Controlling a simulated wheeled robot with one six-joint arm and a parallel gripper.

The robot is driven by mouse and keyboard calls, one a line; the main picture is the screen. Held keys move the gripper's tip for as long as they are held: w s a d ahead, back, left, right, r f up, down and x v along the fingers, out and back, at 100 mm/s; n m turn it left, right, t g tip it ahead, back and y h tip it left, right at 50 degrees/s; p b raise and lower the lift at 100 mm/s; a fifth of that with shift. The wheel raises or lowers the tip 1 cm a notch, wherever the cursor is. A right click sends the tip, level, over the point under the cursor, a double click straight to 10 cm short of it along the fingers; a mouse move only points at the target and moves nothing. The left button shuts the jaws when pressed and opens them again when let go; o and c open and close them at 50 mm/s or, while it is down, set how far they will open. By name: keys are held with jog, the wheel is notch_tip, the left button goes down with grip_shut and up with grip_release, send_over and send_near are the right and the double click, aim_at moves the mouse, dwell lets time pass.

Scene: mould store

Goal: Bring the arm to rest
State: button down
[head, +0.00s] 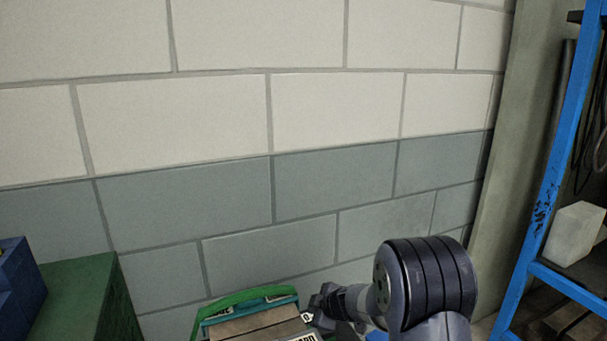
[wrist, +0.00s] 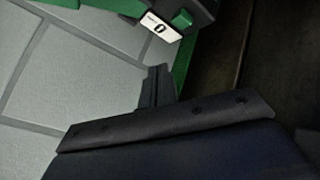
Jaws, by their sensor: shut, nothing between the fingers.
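My gripper (head: 322,301) is low in the head view, left of my dark ribbed arm joint. It is beside the right end of a green-rimmed container (head: 232,301); whether they touch cannot be told. In the wrist view the dark fingers of my gripper (wrist: 159,80) are together with nothing between them. Part of a green thing with a white label (wrist: 160,26) shows just beyond the fingertips. The rest of my arm is mostly out of view.
A block wall (head: 180,220) fills the back. A green cabinet (head: 72,295) with a blue object (head: 17,285) stands at left. A blue rack (head: 553,185) holding a white block (head: 576,233) stands at right. The space above my arm is free.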

jog(key=shift+r+p, duration=2)
jog(key=shift+p, duration=0.15)
